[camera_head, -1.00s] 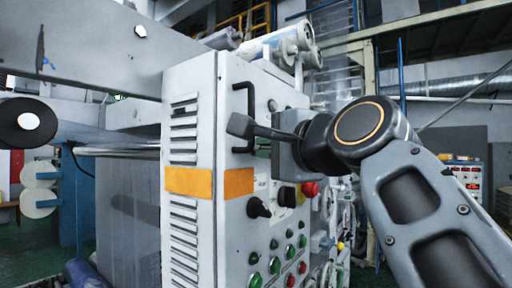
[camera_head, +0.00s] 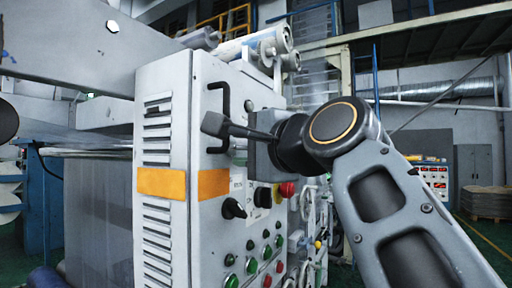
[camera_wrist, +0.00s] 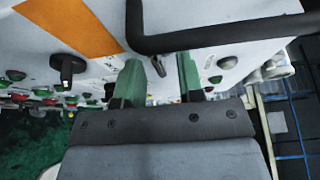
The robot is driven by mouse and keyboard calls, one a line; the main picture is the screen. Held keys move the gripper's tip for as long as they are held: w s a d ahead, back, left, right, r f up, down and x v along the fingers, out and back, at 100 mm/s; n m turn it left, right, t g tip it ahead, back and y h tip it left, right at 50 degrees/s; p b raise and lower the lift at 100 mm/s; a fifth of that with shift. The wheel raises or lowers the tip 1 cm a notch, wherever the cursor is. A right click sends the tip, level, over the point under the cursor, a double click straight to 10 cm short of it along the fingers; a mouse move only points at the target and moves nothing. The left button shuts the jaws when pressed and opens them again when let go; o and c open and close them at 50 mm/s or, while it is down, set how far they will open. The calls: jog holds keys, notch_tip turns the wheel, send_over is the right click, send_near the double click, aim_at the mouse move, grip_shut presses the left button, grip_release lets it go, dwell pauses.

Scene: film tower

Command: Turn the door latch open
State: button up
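The grey control cabinet (camera_head: 162,100) stands at the middle left of the head view. A black bar handle (camera_head: 225,105) is on its front and crosses the top of the wrist view (camera_wrist: 220,37). A small grey latch-like piece (camera_wrist: 158,66) shows on the panel between my finger ends; I cannot tell for sure that it is the door latch, or whether it touches a finger. My gripper (camera_wrist: 160,68) is open, with its two greenish fingers apart and pointing at the panel. In the head view my arm hides the fingers.
A black rotary knob (camera_head: 232,208) sits on the panel below the orange band (camera_head: 214,183). A blue frame (camera_wrist: 288,125) stands at the right of the wrist view.

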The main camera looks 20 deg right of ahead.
jog(key=b+v, duration=0.3)
jog(key=v, duration=1)
dwell(0.6)
jog(key=shift+s+r, duration=0.1)
jog(key=shift+s, duration=0.05)
dwell(0.4)
